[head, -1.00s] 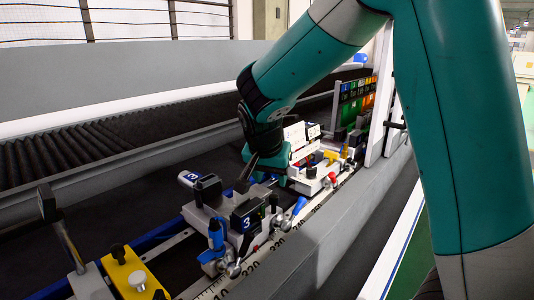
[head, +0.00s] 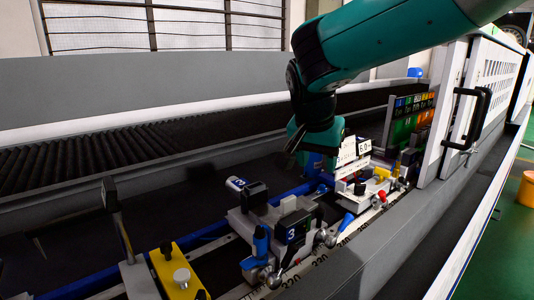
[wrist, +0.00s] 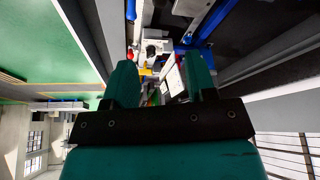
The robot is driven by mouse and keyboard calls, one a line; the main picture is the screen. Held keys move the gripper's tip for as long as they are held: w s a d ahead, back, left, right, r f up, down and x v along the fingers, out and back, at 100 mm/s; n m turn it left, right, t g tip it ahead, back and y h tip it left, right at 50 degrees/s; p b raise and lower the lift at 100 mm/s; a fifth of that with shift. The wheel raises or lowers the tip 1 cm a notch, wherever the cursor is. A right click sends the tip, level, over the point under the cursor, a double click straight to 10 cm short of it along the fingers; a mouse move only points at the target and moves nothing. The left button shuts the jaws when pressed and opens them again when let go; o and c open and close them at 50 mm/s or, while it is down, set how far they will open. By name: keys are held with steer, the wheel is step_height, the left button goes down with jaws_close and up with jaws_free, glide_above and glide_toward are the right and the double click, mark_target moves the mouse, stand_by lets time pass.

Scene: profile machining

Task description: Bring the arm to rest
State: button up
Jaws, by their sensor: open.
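My gripper (head: 293,150) hangs over the machine bed, just above and behind the clamp unit marked 3. In the wrist view my gripper (wrist: 160,80) shows two teal fingers set apart with nothing between them. My teal arm (head: 400,40) reaches in from the upper right. The clamp unit marked 3 (head: 290,230) has a blue handle and a small cylinder (head: 237,184) beside it. My gripper is apart from it.
A black roller conveyor (head: 100,145) runs along the back. A grey bed edge with a ruler scale (head: 330,260) lies in front. A yellow block (head: 178,268) sits at the lower left. A white machine door with a black handle (head: 480,115) and an orange bucket (head: 526,190) are at the right.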

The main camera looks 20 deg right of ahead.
steer(key=s+a+f+n+g+y, duration=0.1)
steer(key=s+a+n+y, duration=0.1)
steer(key=s+a+n, duration=0.2)
steer(key=s+a+f+n+g+y, duration=0.1)
steer(key=s+a+n, duration=0.4)
steer(key=s, duration=0.6)
steer(key=s+a+f+n+g+y, duration=0.1)
steer(key=s+a+f+n+y, duration=0.1)
steer(key=s+a+n+y, duration=0.2)
steer(key=s+a+n, duration=0.1)
steer(key=s+n, duration=0.2)
steer(key=n, duration=0.1)
steer(key=shift+s+f+y, duration=0.25)
steer(key=shift+f+y, duration=0.15)
steer(key=shift+a, duration=0.1)
steer(key=shift+w, duration=0.1)
